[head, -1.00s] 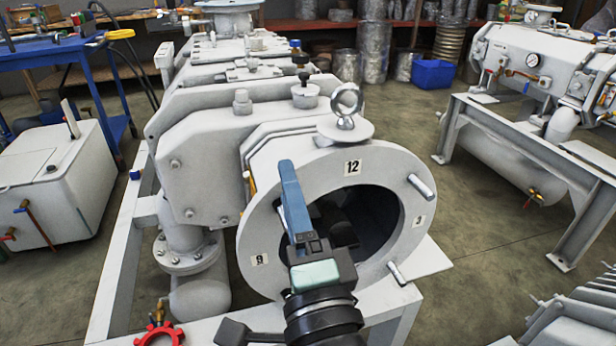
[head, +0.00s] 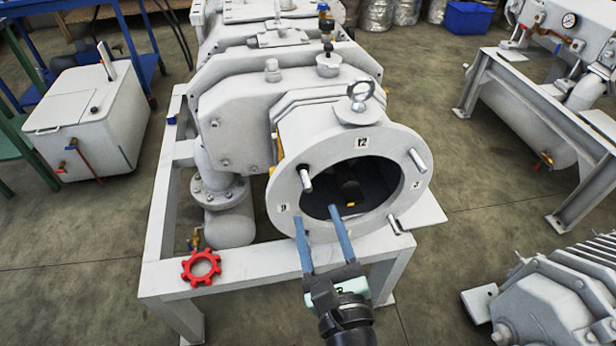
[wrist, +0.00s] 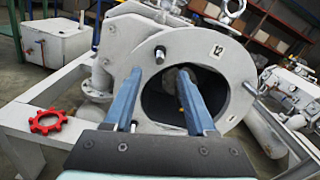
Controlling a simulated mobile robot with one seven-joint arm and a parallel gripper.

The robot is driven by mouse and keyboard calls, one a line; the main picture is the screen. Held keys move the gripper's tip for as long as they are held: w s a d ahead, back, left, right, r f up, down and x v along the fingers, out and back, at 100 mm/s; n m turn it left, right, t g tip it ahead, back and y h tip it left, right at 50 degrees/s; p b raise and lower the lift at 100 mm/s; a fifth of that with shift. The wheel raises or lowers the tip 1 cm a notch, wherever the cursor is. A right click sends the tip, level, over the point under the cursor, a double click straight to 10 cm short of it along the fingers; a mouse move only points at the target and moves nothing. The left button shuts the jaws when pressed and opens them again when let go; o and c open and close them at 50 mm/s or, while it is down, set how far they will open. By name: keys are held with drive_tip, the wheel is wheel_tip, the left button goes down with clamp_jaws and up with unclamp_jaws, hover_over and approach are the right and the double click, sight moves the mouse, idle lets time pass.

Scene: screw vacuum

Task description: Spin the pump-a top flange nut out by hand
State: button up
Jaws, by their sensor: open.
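The pale grey pump's round flange (head: 292,190) faces me around a dark opening, with labels 12, 3 and 9. Metal studs stick out of its face at upper left (head: 306,178), right (head: 417,160) and lower right (head: 396,225). I cannot make out a separate nut near the 12 label (head: 362,142). My gripper (head: 315,214) has two blue fingers spread apart with nothing between them, in front of the flange's lower left part. In the wrist view my gripper (wrist: 159,73) points at the flange (wrist: 235,62); the upper-left stud (wrist: 160,54) shows between and beyond the fingertips.
A red toothed ring (head: 201,266) lies on the pump's white frame (head: 163,285), left of my gripper. An eyebolt (head: 362,92) stands above the flange. A grey finned machine (head: 555,300) is at lower right. Another pump stands on a frame (head: 480,100) at right. Open floor lies between.

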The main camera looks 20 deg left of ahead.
sight(309, 192)
drive_tip(key=x, duration=0.9)
drive_tip(key=shift+w+a+b, duration=0.15)
drive_tip(key=shift+b, duration=0.2)
clamp_jaws()
